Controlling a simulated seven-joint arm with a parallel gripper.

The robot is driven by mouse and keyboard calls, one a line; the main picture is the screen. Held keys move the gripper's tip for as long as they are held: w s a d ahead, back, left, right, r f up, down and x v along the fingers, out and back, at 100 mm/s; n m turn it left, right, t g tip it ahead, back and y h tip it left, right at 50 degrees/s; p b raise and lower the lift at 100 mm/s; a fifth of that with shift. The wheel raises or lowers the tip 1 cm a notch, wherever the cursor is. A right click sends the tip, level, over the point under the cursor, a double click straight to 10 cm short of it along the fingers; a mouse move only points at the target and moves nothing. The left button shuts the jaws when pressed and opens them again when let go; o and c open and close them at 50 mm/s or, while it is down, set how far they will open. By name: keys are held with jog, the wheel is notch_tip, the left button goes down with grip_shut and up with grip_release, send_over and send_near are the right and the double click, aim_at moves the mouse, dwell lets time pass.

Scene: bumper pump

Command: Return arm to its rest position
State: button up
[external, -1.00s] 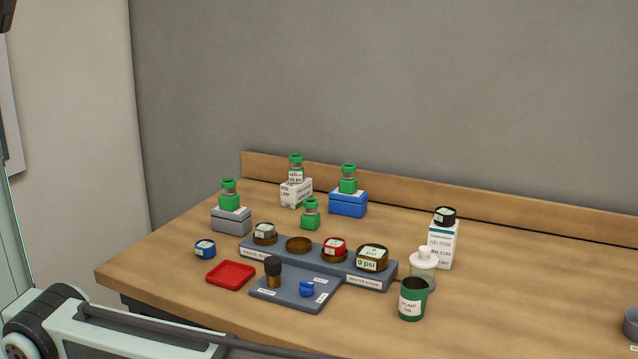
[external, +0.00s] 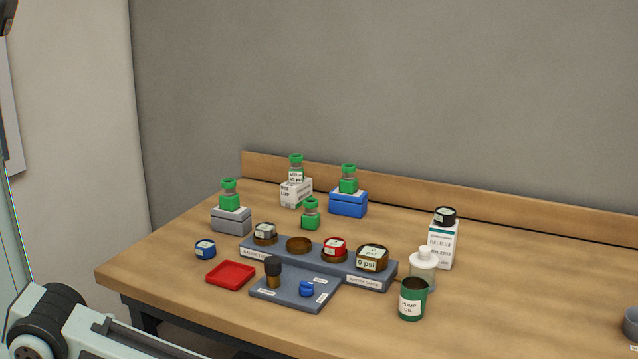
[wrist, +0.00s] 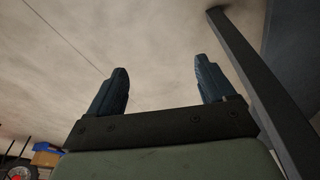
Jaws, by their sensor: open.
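My gripper (wrist: 163,88) shows in the wrist view with its two dark fingers spread wide apart and nothing between them. Behind the fingers is a plain pale surface with a thin dark line. In the external view only a part of my arm shows at the lower left, off the front edge of the table; my gripper is not visible there. The wooden table (external: 520,290) has no part of my arm over its top.
A grey gauge rack (external: 318,262), a slate tray (external: 290,298), a red tray (external: 231,274), a green pump oil cup (external: 412,299) and a white box (external: 442,246) stand on the table. In the wrist view a dark bar (wrist: 262,90) runs beside the right finger.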

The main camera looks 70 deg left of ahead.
jog(key=s+a+f+n+g+y, duration=0.1)
jog(key=s+a+f+n+g, duration=0.15)
jog(key=s+a, duration=0.6)
jog(key=s+a+f+n+g, duration=0.1)
jog(key=s+a+f+n, duration=0.4)
jog(key=s, duration=0.7)
jog(key=s+a+r+n+g, duration=0.1)
jog(key=s+a, duration=0.3)
jog(key=s, duration=0.5)
jog(key=s+a+r+n+g+y, duration=0.1)
jog(key=s+a+n+g, duration=0.2)
jog(key=s, duration=0.7)
jog(key=shift+s+a, duration=0.2)
jog(key=shift+a, duration=0.35)
